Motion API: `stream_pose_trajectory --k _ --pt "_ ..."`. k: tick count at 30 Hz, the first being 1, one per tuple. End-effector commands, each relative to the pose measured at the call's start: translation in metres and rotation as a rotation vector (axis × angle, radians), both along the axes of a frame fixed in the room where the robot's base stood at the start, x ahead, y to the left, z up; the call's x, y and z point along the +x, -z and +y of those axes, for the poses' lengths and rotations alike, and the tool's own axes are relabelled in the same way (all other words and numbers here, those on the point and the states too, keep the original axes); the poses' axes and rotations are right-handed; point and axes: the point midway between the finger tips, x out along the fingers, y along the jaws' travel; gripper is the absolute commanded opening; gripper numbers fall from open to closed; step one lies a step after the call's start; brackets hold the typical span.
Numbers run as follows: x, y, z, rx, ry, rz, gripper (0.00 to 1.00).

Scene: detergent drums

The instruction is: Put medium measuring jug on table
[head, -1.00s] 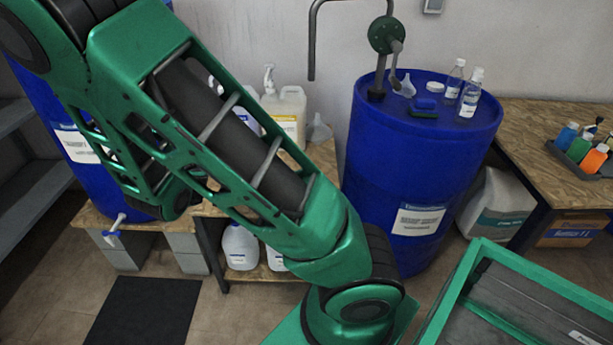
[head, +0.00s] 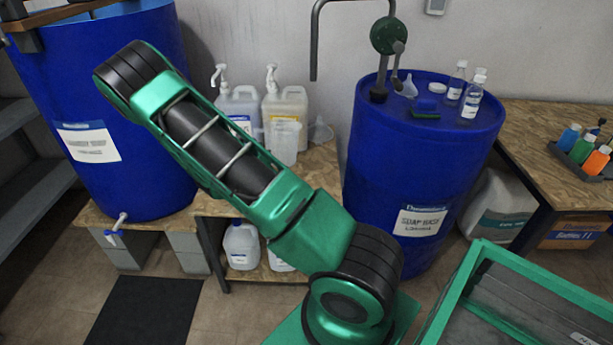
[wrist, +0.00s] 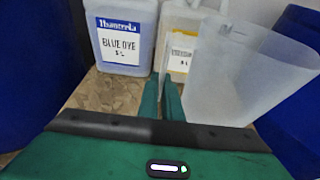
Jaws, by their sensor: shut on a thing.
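A translucent measuring jug (wrist: 245,70) is in the right of the wrist view, close to the camera. My gripper (wrist: 166,88) is shut on its thin handle strip at the jug's left side. In the head view the jug (head: 284,142) shows upright in front of a white pump canister, just above my arm. My gripper is hidden behind my arm there. The wooden table (head: 322,168) is under and around this spot. The jug's base is hidden in the head view, so I cannot tell whether it touches the tabletop.
A blue dye canister (wrist: 126,35) and a second pump canister (wrist: 180,45) stand close behind the jug. A funnel (head: 320,130) is right of it. Large blue drums stand at the left (head: 110,120) and right (head: 415,170). Some bare tabletop lies in front of the canisters.

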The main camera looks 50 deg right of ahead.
Motion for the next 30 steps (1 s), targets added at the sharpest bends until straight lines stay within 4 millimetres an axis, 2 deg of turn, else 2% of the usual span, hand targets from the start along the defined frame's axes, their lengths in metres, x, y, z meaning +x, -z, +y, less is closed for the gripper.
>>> stream_pose_trajectory --k 18,26,30 --pt "-0.04 0.063 -0.099 0.0 0.007 0.0 0.0" --pt "-0.045 0.073 -0.11 -0.001 0.004 0.0 0.0" --pt "-0.045 0.087 -0.11 0.0 0.004 0.002 0.0"
